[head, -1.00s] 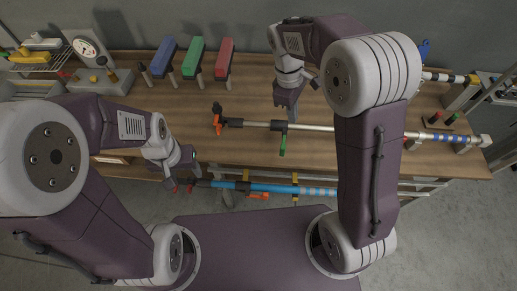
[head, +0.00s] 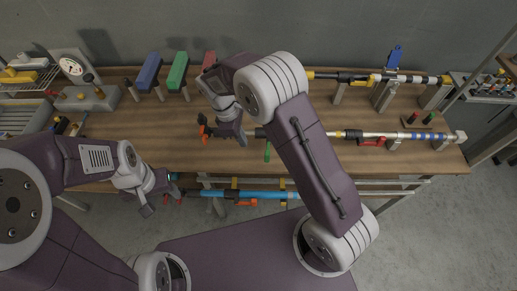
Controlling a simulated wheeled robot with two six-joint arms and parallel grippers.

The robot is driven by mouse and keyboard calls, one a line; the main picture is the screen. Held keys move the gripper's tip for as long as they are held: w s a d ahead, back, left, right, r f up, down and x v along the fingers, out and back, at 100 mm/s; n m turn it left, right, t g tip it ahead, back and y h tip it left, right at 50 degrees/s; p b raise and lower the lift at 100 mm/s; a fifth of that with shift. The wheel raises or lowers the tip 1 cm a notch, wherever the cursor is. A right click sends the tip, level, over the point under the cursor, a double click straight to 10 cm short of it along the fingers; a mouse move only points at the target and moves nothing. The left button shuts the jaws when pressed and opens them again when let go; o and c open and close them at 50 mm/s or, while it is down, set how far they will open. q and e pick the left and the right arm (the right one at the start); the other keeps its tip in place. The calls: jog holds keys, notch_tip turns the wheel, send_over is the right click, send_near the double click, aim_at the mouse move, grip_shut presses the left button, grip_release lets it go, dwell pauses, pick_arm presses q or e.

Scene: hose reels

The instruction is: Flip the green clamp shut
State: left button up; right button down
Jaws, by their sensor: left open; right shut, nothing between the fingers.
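A green clamp lever (head: 267,152) sticks out toward the front from below the long pole (head: 340,133) on the bench, so it looks open. Its upper end is close to my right arm, and its joint is partly hidden. My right gripper (head: 238,138) is shut and empty, over the pole's left part, a little left of the green lever. I cannot tell whether it touches the pole. My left gripper (head: 162,204) is open and empty at the bench's front edge, lower left, well apart from the green lever.
A red clamp (head: 372,142) sits further right on the same pole, and a blue clamp (head: 395,56) stands up on the back pole. Blue (head: 149,71), green (head: 177,72) and red (head: 209,60) blocks stand at the back. A blue pole (head: 250,194) lies below the front edge.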

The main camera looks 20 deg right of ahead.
aim_at(268, 148)
jog(key=s+d+f+p, duration=0.2)
jog(key=d+f, duration=0.3)
jog(key=shift+f, duration=0.4)
jog(key=shift+d, duration=0.1)
